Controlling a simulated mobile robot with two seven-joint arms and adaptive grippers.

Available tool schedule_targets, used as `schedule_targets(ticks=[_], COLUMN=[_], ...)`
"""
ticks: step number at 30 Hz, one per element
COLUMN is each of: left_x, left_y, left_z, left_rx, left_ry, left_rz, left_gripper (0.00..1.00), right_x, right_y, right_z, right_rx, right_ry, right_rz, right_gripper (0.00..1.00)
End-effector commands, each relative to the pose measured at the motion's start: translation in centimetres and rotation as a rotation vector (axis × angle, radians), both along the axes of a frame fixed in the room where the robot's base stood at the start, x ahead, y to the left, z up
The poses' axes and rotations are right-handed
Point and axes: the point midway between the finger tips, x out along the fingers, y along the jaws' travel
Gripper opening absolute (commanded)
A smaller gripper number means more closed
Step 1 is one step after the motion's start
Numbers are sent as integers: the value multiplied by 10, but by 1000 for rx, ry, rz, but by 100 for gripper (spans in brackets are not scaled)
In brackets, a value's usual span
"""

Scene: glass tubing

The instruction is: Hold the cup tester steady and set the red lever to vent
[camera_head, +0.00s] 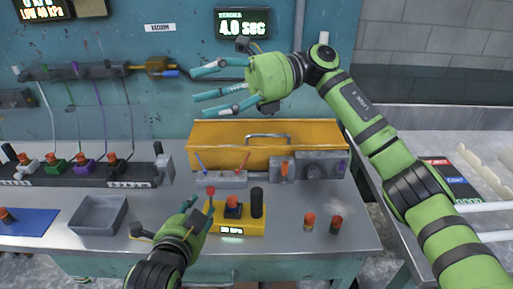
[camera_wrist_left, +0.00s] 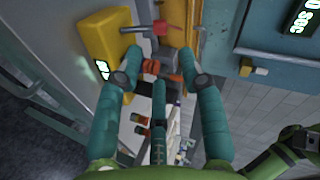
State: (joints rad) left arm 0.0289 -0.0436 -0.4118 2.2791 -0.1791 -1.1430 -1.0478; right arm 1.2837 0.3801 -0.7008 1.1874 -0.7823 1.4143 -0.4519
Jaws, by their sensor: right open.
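In the left wrist view, the yellow tester (camera_wrist_left: 104,38) is at upper left and the red-knobbed lever (camera_wrist_left: 161,28) is beyond the spread fingers. Contact cannot be told. My right gripper (camera_head: 212,88) is open and empty, raised above the yellow toolbox.
A yellow toolbox (camera_head: 265,134) stands behind the tester, with small lever blocks (camera_head: 221,179) before it. Two orange-topped cups (camera_head: 322,222) stand to its right. A grey tray (camera_head: 99,213) and a blue mat (camera_head: 28,221) lie left. The front right of the bench is clear.

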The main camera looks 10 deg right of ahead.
Motion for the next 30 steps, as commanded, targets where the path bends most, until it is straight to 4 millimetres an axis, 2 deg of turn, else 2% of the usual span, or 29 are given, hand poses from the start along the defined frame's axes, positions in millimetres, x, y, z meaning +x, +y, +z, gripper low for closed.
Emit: schedule_targets(ticks=[1, 2, 5, 6, 9, 12, 15, 19, 23, 30], left_x=[0, 0, 0, 0, 0, 0, 0, 0, 0, 0], left_y=[0, 0, 0, 0, 0, 0, 0, 0, 0, 0], left_z=[0, 0, 0, 0, 0, 0, 0, 0, 0, 0], left_rx=[0, 0, 0, 0, 0, 0, 0, 0, 0, 0], left_ry=[0, 0, 0, 0, 0, 0, 0, 0, 0, 0], left_rz=[0, 0, 0, 0, 0, 0, 0, 0, 0, 0], left_gripper=[39, 39, 39, 39, 39, 39, 39, 39, 39, 39], right_x=[-2, -2, -2, 0, 8, 18, 28, 36, 39, 38], right_y=[12, 17, 24, 22, 3, -24, -50, -73, -81, -81], right_z=[-26, -43, -102, -125, -178, -213, -234, -246, -256, -289], right_rx=[-112, -181, -422, -524, -773, -986, -1147, -1272, -1315, -1315], right_ry=[-69, -112, -268, -332, -483, -607, -693, -756, -774, -772], right_rz=[12, 20, 65, 89, 163, 242, 311, 371, 394, 395], right_gripper=[58, 58, 58, 58, 58, 58, 58, 58, 58, 58])
